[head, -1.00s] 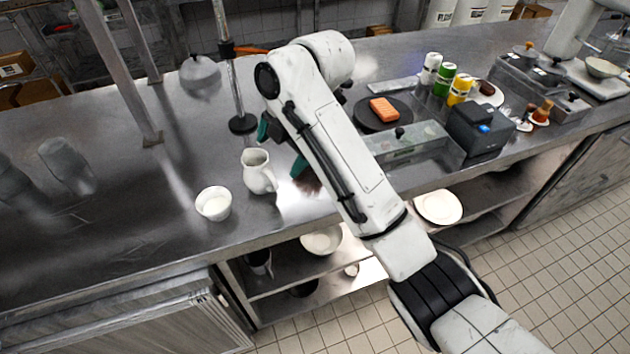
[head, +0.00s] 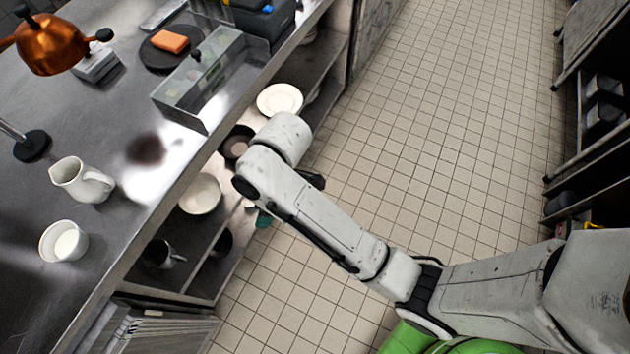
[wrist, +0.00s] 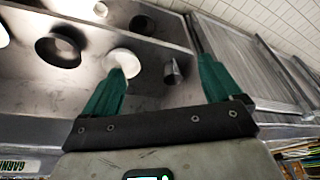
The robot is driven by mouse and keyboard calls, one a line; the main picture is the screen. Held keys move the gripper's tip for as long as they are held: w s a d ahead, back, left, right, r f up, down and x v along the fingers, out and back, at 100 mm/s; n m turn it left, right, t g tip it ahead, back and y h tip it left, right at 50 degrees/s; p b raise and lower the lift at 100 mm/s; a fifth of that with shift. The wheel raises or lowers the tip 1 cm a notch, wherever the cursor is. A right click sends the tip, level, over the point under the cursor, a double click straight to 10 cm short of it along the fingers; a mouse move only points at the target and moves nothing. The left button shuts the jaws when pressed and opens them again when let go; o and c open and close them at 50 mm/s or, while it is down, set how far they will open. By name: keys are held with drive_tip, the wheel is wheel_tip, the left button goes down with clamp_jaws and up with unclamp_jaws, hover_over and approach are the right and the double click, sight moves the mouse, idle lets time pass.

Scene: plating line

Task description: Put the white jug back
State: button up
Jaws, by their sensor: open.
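The white jug (head: 82,180) stands upright on the steel counter in the head view, close to a white bowl (head: 63,241) with pale contents. My gripper (head: 264,218) is off the counter, low in front of the open shelves, mostly hidden behind my arm in the head view. It is well apart from the jug. In the wrist view my gripper (wrist: 160,75) is open, with its two teal fingers spread and nothing between them. The fingers point toward the shelves. The jug is not recognisable in the wrist view.
The shelves below the counter hold a white bowl (head: 200,194), a dark bowl (head: 237,142), a white plate (head: 279,99) and a dark mug (head: 161,254). A copper lamp (head: 50,44) hangs over the counter. The tiled floor (head: 440,130) to the right is clear.

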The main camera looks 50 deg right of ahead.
drive_tip(key=s+d+f+m+h, duration=0.1)
drive_tip(key=s+d+m, duration=0.4)
drive_tip(key=s, duration=0.4)
drive_tip(key=s+d+f+m+g+h, duration=0.1)
drive_tip(key=s+d+m, duration=0.4)
drive_tip(key=s, duration=0.5)
drive_tip(key=d+h, duration=0.1)
drive_tip(key=d, duration=0.1)
drive_tip(key=shift+s+d+f, duration=0.15)
drive_tip(key=shift+s+d, duration=0.15)
drive_tip(key=shift+d, duration=0.1)
